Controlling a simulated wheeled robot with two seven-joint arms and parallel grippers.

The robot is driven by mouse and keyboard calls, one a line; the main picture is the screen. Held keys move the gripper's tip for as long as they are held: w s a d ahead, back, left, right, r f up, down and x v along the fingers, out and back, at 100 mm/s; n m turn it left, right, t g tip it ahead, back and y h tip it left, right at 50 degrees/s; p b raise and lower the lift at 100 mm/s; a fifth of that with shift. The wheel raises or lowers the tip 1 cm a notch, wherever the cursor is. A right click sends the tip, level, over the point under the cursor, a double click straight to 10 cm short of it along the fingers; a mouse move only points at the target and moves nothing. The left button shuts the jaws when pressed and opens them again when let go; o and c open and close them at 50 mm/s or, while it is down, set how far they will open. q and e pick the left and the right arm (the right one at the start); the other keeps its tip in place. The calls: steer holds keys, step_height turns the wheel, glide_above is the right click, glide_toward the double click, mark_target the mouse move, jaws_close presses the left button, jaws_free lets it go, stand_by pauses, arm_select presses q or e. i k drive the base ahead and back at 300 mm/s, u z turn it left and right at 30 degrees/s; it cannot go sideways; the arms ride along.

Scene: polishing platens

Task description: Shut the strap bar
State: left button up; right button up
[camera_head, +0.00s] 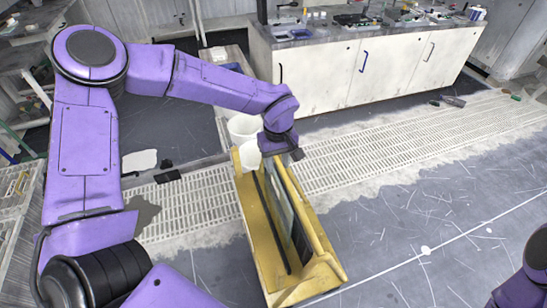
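A long yellow rack (264,245) stands on the floor in the middle of the head camera view. Upright grey-green plates (281,205) sit in it, seen nearly edge-on. A yellow bar (308,215) runs lengthwise along the rack's right side; I take it for the strap bar, and cannot tell whether it is latched. My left gripper (297,154) is at the rack's far end, pointing down beside the bar's far end. The wrist hides part of that end, and I cannot tell whether the fingers touch the bar. My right gripper is out of view.
White buckets (243,128) stand just behind the rack. A long white cabinet (365,75) with a cluttered top lies farther back. A pale floor grating (400,140) crosses between them. The dark floor right of the rack (430,235) is mostly clear.

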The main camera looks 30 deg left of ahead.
mark_target(172, 173)
steer(key=z, duration=1.55)
steer(key=k, duration=0.7)
steer(key=z, duration=1.15)
steer(key=k, duration=1.15)
steer(key=z, duration=0.15)
steer(key=k, duration=0.4)
steer(key=z, duration=1.55)
steer(key=k, duration=0.65)
steer(key=u, duration=0.3)
